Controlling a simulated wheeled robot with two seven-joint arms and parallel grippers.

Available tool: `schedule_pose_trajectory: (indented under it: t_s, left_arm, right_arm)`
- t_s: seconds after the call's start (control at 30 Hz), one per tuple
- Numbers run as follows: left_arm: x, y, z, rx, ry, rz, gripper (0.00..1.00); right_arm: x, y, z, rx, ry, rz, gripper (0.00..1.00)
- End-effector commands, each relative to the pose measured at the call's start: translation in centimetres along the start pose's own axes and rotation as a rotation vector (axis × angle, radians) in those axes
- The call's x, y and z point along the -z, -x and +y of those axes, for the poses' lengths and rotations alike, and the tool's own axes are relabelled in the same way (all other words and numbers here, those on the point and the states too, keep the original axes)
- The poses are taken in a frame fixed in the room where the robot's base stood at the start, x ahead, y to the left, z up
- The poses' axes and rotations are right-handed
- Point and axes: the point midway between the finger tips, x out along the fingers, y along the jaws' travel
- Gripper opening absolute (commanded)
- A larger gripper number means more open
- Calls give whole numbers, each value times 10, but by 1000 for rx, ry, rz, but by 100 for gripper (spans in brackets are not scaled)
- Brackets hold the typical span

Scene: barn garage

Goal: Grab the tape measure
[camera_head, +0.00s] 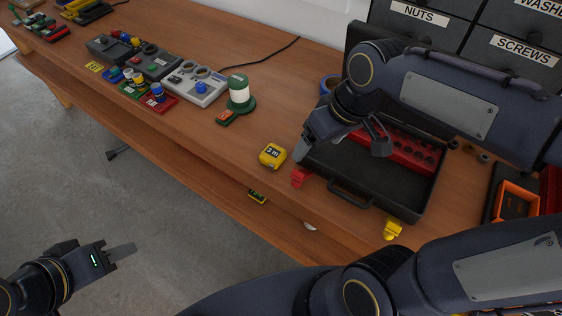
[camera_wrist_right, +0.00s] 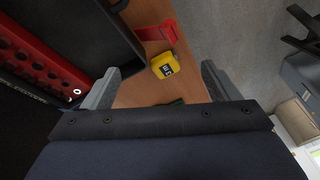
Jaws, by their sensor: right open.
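The tape measure (camera_head: 272,155) is a small yellow block with a dark "3 m" label, lying on the wooden bench near its front edge. It also shows in the right wrist view (camera_wrist_right: 165,66), ahead of my fingers and between them in the picture. My right gripper (camera_head: 341,148) is open and empty, above the bench and the open black case, to the right of the tape measure and apart from it. Its two fingers show in the right wrist view (camera_wrist_right: 160,84). My left gripper (camera_head: 115,253) is low at the left, over the floor; only one finger shows clearly.
The open black case (camera_head: 365,195) with a red socket holder (camera_head: 405,150) lies right of the tape measure. A red clip (camera_head: 300,176) sits close by at the bench edge. A green-and-white spool (camera_head: 240,92) stands behind. The bench (camera_head: 215,145) left of the tape measure is clear.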

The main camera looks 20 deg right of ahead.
Motion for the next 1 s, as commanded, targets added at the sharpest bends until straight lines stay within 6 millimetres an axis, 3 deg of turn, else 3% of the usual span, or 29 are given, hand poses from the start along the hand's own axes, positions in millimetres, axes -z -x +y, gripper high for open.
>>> schedule_pose_trajectory:
  t_s: [0.03,0.2,0.4,0.77,1.0]
  left_arm:
    - [-5,-10,-4,0,0,0,36]
    - [-11,-21,-10,0,0,0,36]
    - [-13,-27,-12,0,0,0,36]
    - [-12,-24,-11,0,0,0,36]
    - [-9,-19,-9,0,0,0,36]
  right_arm:
    - [19,-22,-1,-13,71,-57,82]
    - [71,-67,-10,-64,262,-189,82]
    - [101,-103,-21,-99,379,-270,82]
    - [98,-138,-18,-106,399,-287,82]
    - [93,-173,-11,-105,398,-287,82]
